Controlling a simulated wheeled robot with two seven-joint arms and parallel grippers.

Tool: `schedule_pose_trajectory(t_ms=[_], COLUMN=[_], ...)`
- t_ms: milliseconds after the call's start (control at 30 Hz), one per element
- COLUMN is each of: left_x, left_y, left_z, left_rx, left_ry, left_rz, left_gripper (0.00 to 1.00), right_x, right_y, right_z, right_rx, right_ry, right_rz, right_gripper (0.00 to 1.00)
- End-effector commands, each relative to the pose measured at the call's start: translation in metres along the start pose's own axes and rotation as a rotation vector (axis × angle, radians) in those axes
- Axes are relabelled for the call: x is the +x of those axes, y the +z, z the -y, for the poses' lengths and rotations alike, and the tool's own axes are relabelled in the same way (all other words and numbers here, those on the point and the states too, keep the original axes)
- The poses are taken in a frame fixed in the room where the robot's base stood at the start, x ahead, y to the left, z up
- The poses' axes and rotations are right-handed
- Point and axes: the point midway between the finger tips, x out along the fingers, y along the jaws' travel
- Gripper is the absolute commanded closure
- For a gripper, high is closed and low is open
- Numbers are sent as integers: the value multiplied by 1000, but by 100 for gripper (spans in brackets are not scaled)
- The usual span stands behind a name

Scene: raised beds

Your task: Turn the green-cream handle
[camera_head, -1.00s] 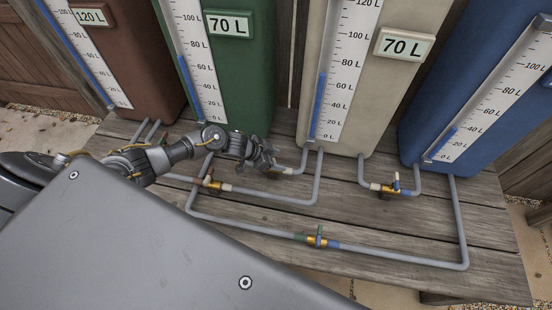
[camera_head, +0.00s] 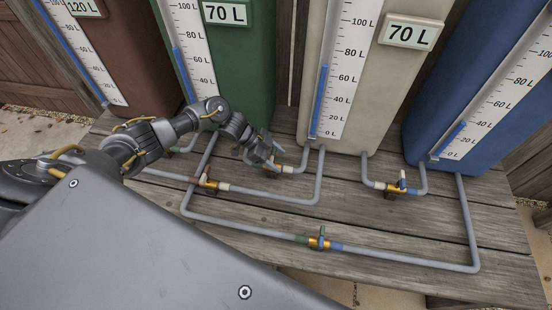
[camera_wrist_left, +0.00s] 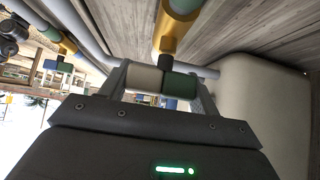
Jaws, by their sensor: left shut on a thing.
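The green-cream handle (camera_wrist_left: 162,81) shows in the left wrist view as a short bar, cream at left and green at right, on a dark stem under a brass valve (camera_wrist_left: 172,28). My left gripper (camera_wrist_left: 160,86) is shut on it, one finger at each end. In the head view the left gripper (camera_head: 268,157) is at the valve (camera_head: 288,169) on the pipe between the green tank (camera_head: 245,70) and the cream tank (camera_head: 375,85). The gripper and wrist mostly hide the handle there. My right gripper is not in view.
Other valves sit on the grey pipes: red-cream (camera_head: 207,183), green-blue (camera_head: 320,242) and cream-blue (camera_head: 393,187). A brown tank (camera_head: 130,60) and a blue tank (camera_head: 465,70) stand at the ends of the wooden platform (camera_head: 400,225). The front boards are clear between pipes.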

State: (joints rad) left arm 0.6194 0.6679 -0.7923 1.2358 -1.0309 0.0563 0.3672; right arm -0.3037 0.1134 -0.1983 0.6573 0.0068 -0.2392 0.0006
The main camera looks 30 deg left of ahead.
Motion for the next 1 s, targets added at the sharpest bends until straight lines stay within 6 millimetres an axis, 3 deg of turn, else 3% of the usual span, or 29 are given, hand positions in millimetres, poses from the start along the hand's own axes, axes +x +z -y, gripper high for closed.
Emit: schedule_pose_trajectory(t_ms=[300,333,467,800,1000], left_x=[0,0,0,-3,-33], left_y=[1,1,0,0,1], left_z=[0,0,0,0,1], left_rx=[1,1,0,1,2], left_ry=[-1,-1,-1,-1,-3], left_rz=[3,2,2,1,3], left_gripper=[61,34,17,16,16], right_x=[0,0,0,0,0], right_y=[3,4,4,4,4], right_z=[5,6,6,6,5], right_rx=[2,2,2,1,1], right_ry=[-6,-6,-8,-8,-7], right_rz=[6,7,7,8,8], right_gripper=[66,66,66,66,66])
